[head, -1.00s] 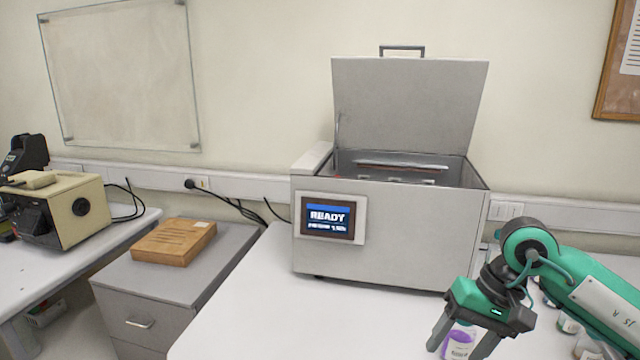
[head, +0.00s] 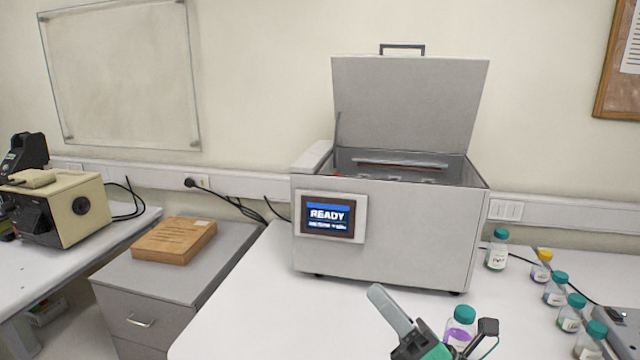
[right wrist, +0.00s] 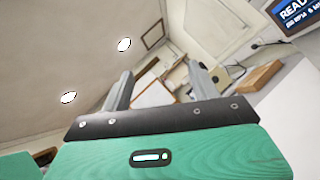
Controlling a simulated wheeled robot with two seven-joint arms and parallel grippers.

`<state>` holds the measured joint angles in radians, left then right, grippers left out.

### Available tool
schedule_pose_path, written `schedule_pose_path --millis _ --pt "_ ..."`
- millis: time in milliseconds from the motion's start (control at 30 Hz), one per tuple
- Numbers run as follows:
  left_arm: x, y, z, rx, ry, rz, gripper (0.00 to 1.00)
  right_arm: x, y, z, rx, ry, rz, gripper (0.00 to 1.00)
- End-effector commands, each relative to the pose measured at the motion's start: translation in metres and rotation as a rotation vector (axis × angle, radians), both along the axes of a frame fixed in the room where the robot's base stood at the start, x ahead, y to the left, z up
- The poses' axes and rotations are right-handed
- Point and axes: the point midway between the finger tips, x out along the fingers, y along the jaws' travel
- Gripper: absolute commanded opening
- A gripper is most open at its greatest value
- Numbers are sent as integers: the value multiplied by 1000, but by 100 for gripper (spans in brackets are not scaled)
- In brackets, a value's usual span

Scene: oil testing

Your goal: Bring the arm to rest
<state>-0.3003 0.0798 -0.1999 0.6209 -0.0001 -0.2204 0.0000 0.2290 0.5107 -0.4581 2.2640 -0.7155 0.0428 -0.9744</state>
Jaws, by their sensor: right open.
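My right gripper (head: 432,308) is at the bottom of the head view, with its fingers pointing up and spread wide. In the right wrist view its two grey fingers (right wrist: 162,90) stand apart with nothing between them. A bottle with a teal cap and purple label (head: 461,326) shows just behind the gripper in the head view, its lower part partly hidden. My left gripper is not in view.
A grey machine (head: 390,240) with its lid up and a READY screen stands on the white table (head: 250,310). Several capped bottles (head: 497,250) stand at the right.

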Motion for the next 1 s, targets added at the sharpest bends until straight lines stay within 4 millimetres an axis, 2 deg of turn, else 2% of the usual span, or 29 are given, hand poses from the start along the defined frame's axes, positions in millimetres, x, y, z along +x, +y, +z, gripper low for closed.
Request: schedule_pose_path --millis 100,200,367,400,467,500,600,700,800,1000 --pt "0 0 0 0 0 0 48 16 -32 -34 253 319 -73 62" --pt "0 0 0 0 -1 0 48 24 -60 -73 468 581 -143 62" --pt "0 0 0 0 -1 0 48 13 -99 -154 812 981 -279 62" --pt "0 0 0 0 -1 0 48 5 -106 -176 898 1078 -319 62" --pt "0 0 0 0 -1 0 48 -11 -117 -209 1026 1218 -387 62" --pt "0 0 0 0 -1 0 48 -24 -123 -231 1110 1309 -437 62" --pt "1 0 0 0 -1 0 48 -63 -133 -280 1306 1509 -567 62" --pt "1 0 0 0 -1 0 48 -101 -137 -315 1461 1660 -694 62" --pt "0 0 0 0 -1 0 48 -138 -138 -339 1582 1774 -809 62" --pt "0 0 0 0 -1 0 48 -204 -136 -370 1770 1939 -1039 62"
